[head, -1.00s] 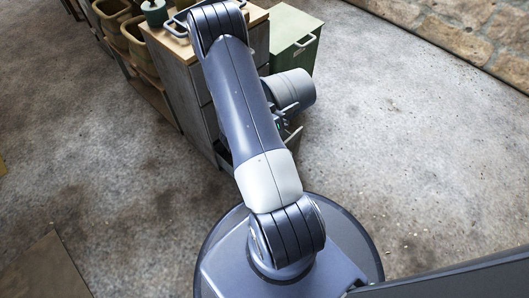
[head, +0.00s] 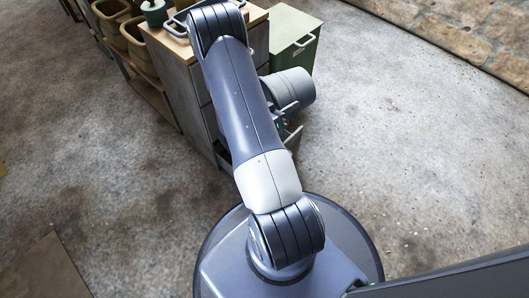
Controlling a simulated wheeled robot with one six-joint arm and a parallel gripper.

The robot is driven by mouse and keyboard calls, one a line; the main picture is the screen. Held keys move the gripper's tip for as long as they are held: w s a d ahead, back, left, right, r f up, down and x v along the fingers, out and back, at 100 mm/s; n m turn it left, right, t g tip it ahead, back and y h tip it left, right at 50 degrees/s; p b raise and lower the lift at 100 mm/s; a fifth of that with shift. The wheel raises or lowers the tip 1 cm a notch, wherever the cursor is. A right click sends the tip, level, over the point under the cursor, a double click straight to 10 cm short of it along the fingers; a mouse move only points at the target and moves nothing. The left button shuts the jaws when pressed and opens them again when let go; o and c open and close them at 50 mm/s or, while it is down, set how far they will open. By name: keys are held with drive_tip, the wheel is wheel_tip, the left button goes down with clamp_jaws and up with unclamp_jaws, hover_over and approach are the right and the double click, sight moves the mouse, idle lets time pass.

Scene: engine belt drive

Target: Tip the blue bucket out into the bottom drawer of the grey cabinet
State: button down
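I cannot see into the bucket.
A green box-like cabinet (head: 292,38) with a handle stands behind the bucket. Olive bins (head: 137,42) sit on a wooden rack at the left. The concrete floor to the right is clear.

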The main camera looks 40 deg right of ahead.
drive_tip(key=shift+d+f, duration=0.15)
drive_tip(key=shift+d, duration=0.1)
drive_tip(key=shift+a, duration=0.1)
drive_tip(key=shift+a+r, duration=0.2)
drive_tip(key=shift+r, duration=0.1)
drive_tip(key=shift+a, duration=0.1)
drive_tip(key=shift+d+f, duration=0.25)
drive_tip(key=shift+d, duration=0.1)
drive_tip(key=shift+a+r, duration=0.35)
drive_tip(key=shift+r, duration=0.05)
idle(0.6)
